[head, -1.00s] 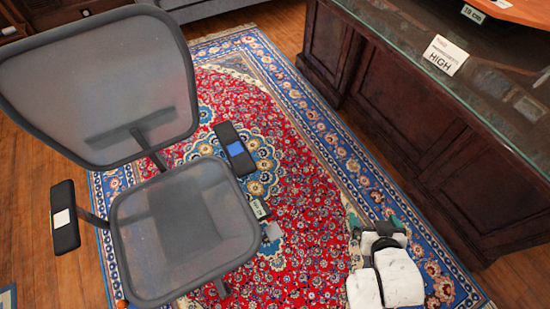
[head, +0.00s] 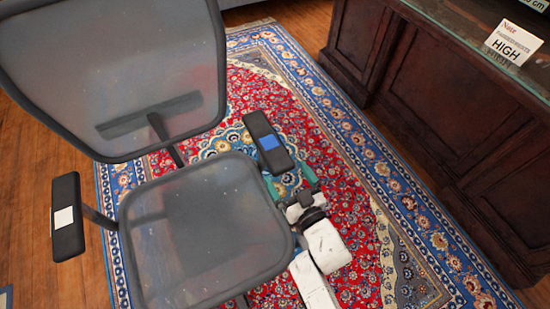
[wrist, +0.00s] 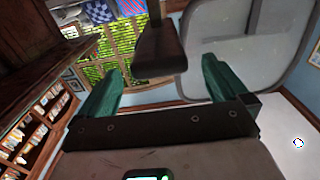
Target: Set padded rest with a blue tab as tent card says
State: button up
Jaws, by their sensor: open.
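The padded rest with a blue tab (head: 268,142) is the chair's right-hand armrest in the head view, a black pad. In the wrist view the dark pad (wrist: 160,52) shows beyond and between my fingertips, from its underside. My gripper (head: 291,180) is open, its green fingers just below the near end of the pad in the head view; it also shows in the wrist view (wrist: 160,85). I cannot tell whether it touches the pad. The tent card (head: 514,42) stands on the desk and reads HIGH, with smaller words above it.
The mesh office chair (head: 205,235) stands on a red and blue rug (head: 380,235). Its other armrest has a white tab (head: 64,217). The dark wood desk (head: 430,105) with a glass top is at right. Rug lies open between chair and desk.

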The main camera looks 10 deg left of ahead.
aim_at(277, 158)
jog(key=b+x, duration=0.1)
jog(key=x, duration=0.6)
jog(key=shift+c, duration=0.2)
